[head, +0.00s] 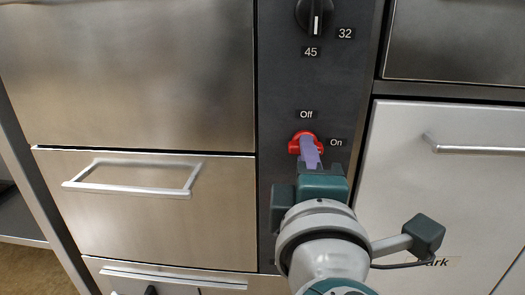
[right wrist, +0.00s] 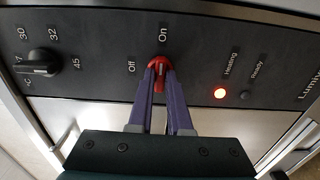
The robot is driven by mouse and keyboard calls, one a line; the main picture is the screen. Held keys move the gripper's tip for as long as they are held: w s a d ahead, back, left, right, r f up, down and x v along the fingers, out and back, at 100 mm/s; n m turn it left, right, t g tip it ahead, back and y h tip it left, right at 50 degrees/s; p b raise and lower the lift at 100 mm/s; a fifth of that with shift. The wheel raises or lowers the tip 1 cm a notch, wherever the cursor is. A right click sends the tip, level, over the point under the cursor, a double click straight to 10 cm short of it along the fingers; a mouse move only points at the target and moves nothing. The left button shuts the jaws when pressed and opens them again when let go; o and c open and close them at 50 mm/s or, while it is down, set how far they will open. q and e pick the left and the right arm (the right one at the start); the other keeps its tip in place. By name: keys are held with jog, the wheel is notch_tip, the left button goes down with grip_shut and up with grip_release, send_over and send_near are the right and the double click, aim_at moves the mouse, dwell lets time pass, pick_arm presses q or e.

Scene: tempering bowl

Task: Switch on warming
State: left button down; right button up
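The red switch knob (head: 302,142) sits on the dark control panel, with "Off" above it and "On" to its right in the head view. In the right wrist view the red knob (right wrist: 159,66) has its grip bar in line with the "On" label. My right gripper (head: 311,158) is at the knob, its purple fingers on either side of the bar and closed on it. The fingers hide part of the knob. The heating lamp (right wrist: 220,93) glows red; the ready lamp (right wrist: 245,95) is dark. My left gripper is not seen.
A black temperature dial (head: 314,14) with numbers is above the switch. A steel drawer with a bar handle (head: 130,190) is to the left. A pale door with a handle (head: 475,149) is to the right. Both handles stand out from their fronts.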

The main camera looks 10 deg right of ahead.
jog(key=o, duration=0.4)
jog(key=shift+s, duration=0.1)
jog(key=p+v, duration=0.2)
jog(key=v, duration=0.7)
jog(key=shift+s+a, duration=0.1)
jog(key=shift+s, duration=0.3)
jog(key=shift+r, duration=0.15)
